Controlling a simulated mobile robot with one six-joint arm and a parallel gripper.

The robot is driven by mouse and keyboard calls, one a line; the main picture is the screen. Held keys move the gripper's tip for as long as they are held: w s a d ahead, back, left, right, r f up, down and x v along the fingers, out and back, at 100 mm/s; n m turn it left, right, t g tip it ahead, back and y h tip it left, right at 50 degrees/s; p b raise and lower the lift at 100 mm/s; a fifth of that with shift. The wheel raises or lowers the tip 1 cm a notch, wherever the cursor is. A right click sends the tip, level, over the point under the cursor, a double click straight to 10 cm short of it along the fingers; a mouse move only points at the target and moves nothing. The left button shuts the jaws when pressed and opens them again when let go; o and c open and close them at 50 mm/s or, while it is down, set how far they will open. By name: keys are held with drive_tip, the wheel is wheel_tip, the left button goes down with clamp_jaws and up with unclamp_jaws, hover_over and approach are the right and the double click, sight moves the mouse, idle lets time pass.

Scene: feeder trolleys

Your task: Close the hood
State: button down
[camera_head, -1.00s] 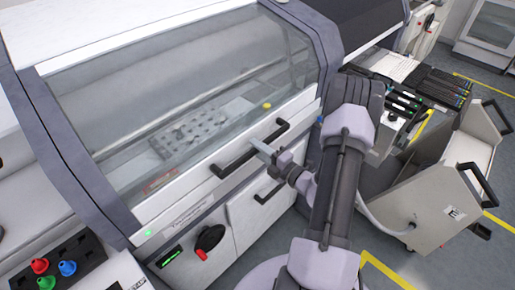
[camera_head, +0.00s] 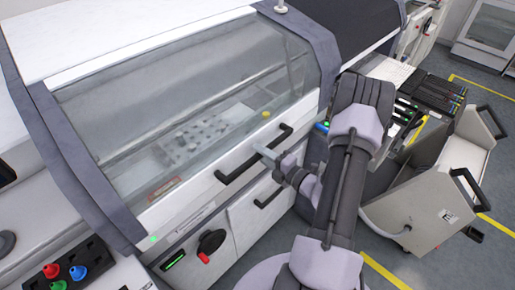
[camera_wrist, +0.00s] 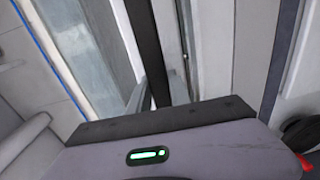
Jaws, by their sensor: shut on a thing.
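The hood (camera_head: 185,95) is a curved clear window with a white lower frame on a grey-and-white machine. It is down over the machine's front, and its lower edge looks level with the front panel; I cannot tell if a thin gap is left. Its black bar handle (camera_head: 255,155) runs along the white frame. My gripper (camera_head: 264,151) is at the middle of this handle, shut on it. In the wrist view the handle (camera_wrist: 144,45) is a dark bar passing between my gripper's fingers (camera_wrist: 160,92).
Below the hood are a second black handle (camera_head: 269,196), a red-and-black rotary knob (camera_head: 210,243) and a green display (camera_head: 174,261). Colored buttons (camera_head: 66,271) sit at lower left. A feeder trolley (camera_head: 430,200) stands on the right, with grey floor beside it.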

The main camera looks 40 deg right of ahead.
drive_tip(key=r, duration=0.1)
drive_tip(key=s+r+p, duration=0.2)
drive_tip(key=r, duration=0.1)
drive_tip(key=shift+d+r, duration=0.1)
drive_tip(key=c, duration=1.2)
unclamp_jaws()
drive_tip(key=s+d+r+p, duration=0.1)
drive_tip(key=s, duration=1.6)
drive_tip(key=shift+s+d+r, duration=0.15)
